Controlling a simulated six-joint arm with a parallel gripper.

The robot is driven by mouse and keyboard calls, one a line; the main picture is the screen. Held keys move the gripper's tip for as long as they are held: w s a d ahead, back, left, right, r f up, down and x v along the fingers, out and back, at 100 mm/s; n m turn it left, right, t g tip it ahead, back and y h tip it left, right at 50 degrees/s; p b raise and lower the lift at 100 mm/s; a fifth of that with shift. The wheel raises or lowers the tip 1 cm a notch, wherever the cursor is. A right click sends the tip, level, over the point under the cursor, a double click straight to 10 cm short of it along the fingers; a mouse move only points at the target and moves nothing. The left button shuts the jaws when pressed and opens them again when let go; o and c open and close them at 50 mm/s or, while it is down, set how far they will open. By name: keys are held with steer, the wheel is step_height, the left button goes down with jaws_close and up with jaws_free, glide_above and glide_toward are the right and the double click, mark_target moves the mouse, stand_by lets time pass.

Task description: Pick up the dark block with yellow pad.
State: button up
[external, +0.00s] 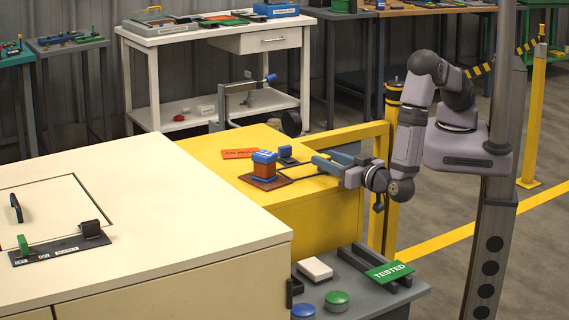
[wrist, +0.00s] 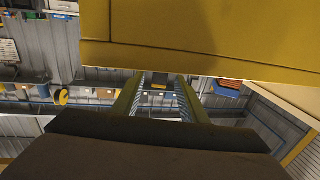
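The dark block (external: 286,152) stands on the yellow bench top (external: 210,146) in the external view. In the wrist view, a small dark block with a yellow pad (wrist: 158,83) shows between the two fingertips. My gripper (external: 314,164) reaches in low from the right, its fingers pointing left toward the block. In the wrist view my gripper (wrist: 160,79) is open, with a gap on both sides of the block. I cannot tell whether the block is between the fingers or just beyond their tips.
An orange block with blue parts (external: 264,164) stands on a brown plate left of the dark block; it also shows in the wrist view (wrist: 227,88). A red-orange sign (external: 240,154) lies behind. A cream cabinet (external: 130,190) stands at left, a yellow rail (external: 345,135) at right.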

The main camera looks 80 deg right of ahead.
steer(key=shift+w+d, duration=0.25)
steer(key=shift+w, duration=0.1)
steer(key=shift+p+x, duration=1.05)
steer(key=shift+x, duration=0.9)
steer(key=shift+w+d, duration=0.45)
jaws_close()
